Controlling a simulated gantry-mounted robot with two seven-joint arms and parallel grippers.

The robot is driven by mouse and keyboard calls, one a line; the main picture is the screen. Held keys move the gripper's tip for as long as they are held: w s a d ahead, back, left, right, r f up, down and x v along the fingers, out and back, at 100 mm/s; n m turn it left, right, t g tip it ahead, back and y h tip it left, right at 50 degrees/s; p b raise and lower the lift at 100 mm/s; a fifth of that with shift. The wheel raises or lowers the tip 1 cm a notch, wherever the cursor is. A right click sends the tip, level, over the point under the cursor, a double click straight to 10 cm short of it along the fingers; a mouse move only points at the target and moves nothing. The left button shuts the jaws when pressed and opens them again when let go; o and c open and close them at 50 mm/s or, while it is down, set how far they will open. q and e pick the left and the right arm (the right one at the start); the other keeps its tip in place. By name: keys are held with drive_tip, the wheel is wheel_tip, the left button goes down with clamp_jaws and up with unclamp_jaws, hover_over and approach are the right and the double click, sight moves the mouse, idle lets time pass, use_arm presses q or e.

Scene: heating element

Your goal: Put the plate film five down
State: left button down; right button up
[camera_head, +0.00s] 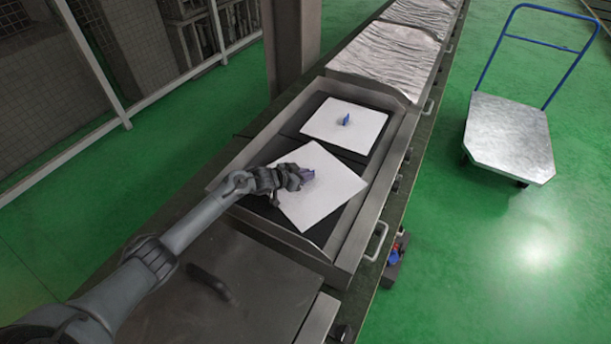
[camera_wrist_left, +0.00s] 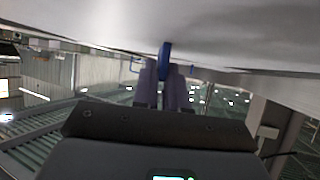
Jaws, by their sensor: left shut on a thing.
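A white square plate film (camera_head: 325,195) with a blue handle is at the near half of the metal tray, turned at an angle to the tray's sides. My left gripper (camera_head: 303,177) is over its left part, shut on its blue handle. In the left wrist view the handle (camera_wrist_left: 164,60) stands between the two fingers (camera_wrist_left: 165,88), with the pale sheet (camera_wrist_left: 200,30) across the top. A second white plate film (camera_head: 343,127) with a blue handle lies flat on the dark far half of the tray. My right gripper is not in view.
The metal tray (camera_head: 345,255) has raised walls on a long bench. Silver-covered sections (camera_head: 385,55) continue beyond it. A flat cart (camera_head: 508,135) with a blue handlebar stands on the green floor at right. A column (camera_head: 291,40) rises behind the bench.

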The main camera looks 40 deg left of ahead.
use_arm(q)
drive_tip(key=shift+f, duration=0.1)
drive_tip(key=c, duration=1.2)
unclamp_jaws()
drive_tip(key=shift+o, duration=0.2)
drive_tip(key=shift+r, duration=0.25)
drive_tip(key=shift+s+a+r, duration=0.1)
drive_tip(key=shift+s+r, duration=0.05)
drive_tip(key=shift+s, duration=0.15)
drive_tip(key=shift+p+v, duration=1.15)
drive_tip(key=shift+v, duration=2.2)
